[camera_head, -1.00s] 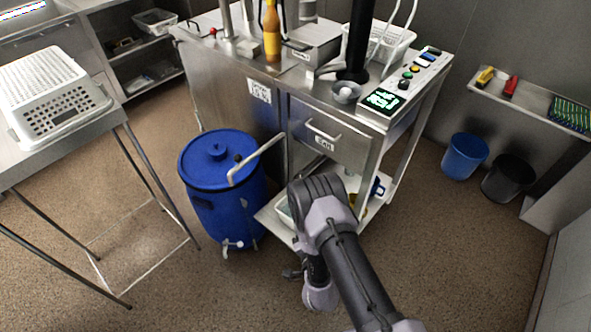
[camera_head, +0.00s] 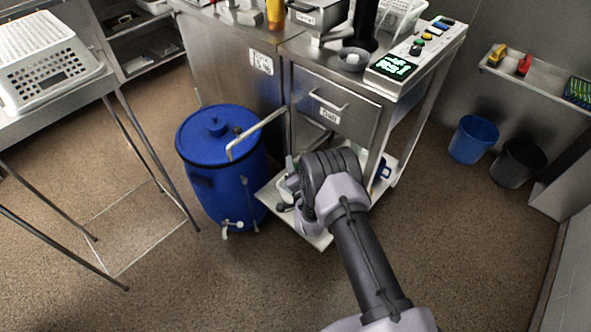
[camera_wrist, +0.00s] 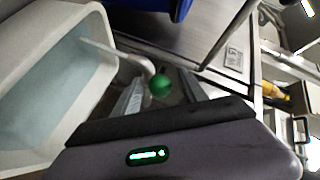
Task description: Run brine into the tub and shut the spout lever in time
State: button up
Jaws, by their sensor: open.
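The wrist view shows an off-white tub (camera_wrist: 100,27) at left with a pale bluish inside; whether that is brine I cannot tell. A pale bent rod (camera_wrist: 105,47) reaches over its rim and ends near a green ball knob (camera_wrist: 160,86). My gripper (camera_wrist: 162,78) is open, with its two grey fingers on either side of the knob; contact is not clear. A blue lidded barrel (camera_head: 216,150) stands beside the cart, with a small pale tap (camera_head: 232,225) low down. My arm hides most of the cart's low shelf.
The steel cart has a drawer (camera_head: 335,112), a lit green display (camera_head: 392,67) and a low white shelf (camera_head: 318,238). A steel table with a white perforated basket (camera_head: 60,75) stands left. Blue (camera_head: 472,140) and black (camera_head: 518,162) bins stand right. The floor between is mostly clear.

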grip_shut()
dwell(1.4)
